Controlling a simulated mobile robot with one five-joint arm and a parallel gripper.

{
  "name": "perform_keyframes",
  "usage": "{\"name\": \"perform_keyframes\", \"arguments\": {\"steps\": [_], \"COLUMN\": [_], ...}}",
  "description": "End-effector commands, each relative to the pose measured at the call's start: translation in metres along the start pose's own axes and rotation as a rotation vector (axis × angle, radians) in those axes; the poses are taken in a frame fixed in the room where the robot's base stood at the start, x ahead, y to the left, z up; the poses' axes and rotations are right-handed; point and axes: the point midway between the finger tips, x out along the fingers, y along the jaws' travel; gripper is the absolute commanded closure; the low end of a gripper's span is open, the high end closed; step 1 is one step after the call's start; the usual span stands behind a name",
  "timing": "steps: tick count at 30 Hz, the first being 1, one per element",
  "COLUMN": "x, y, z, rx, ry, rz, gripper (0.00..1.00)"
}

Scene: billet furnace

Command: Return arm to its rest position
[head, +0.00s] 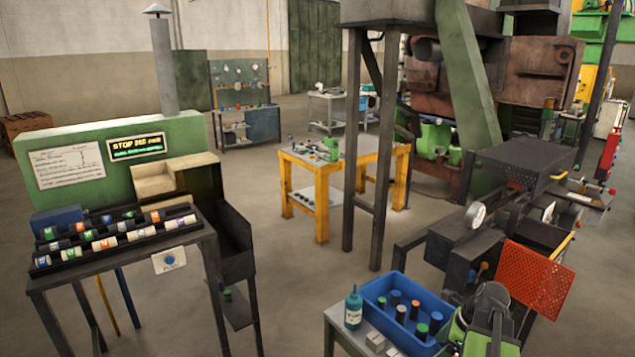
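Part of my green and black arm shows at the bottom right edge of the head view, folded low beside a blue bin. I cannot make out two fingertips there, so whether my gripper is open or shut, or holds anything, does not show.
The blue bin (377,290) with several dark, colour-topped cylinders stands on a small table beside a teal bottle (353,308). A red perforated panel (537,277) is close on the right. A rack of labelled billets (110,235) is at left. The floor between is clear.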

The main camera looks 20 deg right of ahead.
Motion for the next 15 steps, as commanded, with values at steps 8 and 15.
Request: {"name": "perform_keyframes", "arguments": {"steps": [8,15], "x": [0.077,0.120], "y": [0.085,0.180], "z": [0.177,0.268], "rx": [-0.521,-1.137], "ry": [0.070,0.128], "rz": [0.141,0.242], "gripper": [0.19,0.19]}}
